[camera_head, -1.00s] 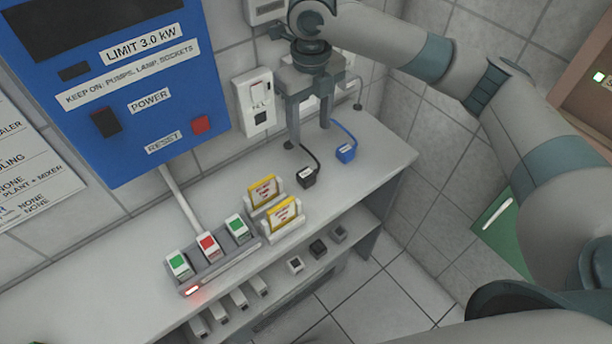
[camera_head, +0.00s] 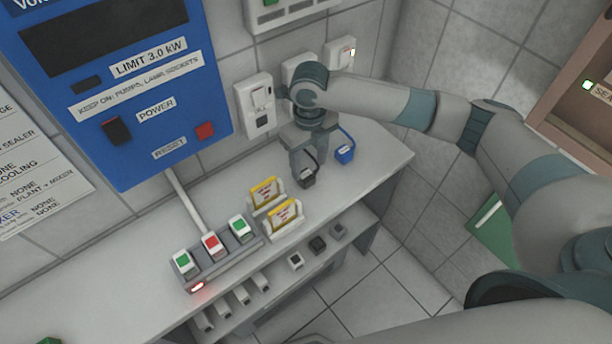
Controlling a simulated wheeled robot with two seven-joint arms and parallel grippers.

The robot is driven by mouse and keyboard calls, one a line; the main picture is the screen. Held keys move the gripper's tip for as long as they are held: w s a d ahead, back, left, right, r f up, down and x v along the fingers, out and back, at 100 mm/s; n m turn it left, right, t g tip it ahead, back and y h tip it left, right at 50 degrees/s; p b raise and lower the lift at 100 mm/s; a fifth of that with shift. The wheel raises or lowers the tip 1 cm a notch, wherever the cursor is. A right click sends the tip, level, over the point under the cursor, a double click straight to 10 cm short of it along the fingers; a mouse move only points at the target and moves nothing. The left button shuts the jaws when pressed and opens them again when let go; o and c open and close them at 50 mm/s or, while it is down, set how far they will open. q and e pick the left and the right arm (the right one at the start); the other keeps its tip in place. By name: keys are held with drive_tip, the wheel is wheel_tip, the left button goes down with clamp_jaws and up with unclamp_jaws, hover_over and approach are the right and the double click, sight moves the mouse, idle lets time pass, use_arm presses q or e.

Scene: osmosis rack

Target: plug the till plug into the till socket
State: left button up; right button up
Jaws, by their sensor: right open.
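Two small plugs with cords sit on the counter by the wall: a dark one (camera_head: 307,179) and a blue one (camera_head: 345,154). Each has a small pale label, too small to read, so I cannot tell which is the till plug. My right gripper (camera_head: 309,168) points down, open, with its fingers low over the dark plug; I cannot tell if they touch it. The blue plug is just right of the gripper. On the wall, a socket plate (camera_head: 257,118) shows left of the gripper, and another (camera_head: 297,70) is partly hidden behind my wrist. My left gripper is out of view.
A blue power panel (camera_head: 120,90) hangs at left. A switch strip (camera_head: 213,251) and two yellow cards in holders (camera_head: 284,215) stand on the counter (camera_head: 110,270). Below, a shelf holds several small blocks (camera_head: 318,245). Another wall plate (camera_head: 340,53) is at upper right.

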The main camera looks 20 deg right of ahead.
sight(307, 176)
drive_tip(key=shift+f+p, duration=0.35)
drive_tip(key=shift+p, duration=0.1)
drive_tip(key=f+p, duration=0.1)
drive_tip(key=f, duration=0.1)
drive_tip(key=f+p, duration=0.1)
drive_tip(key=f, duration=0.1)
drive_tip(key=shift+w+a, duration=0.15)
drive_tip(key=shift+w, duration=0.05)
drive_tip(key=shift+f, duration=0.25)
drive_tip(key=c, duration=1.1)
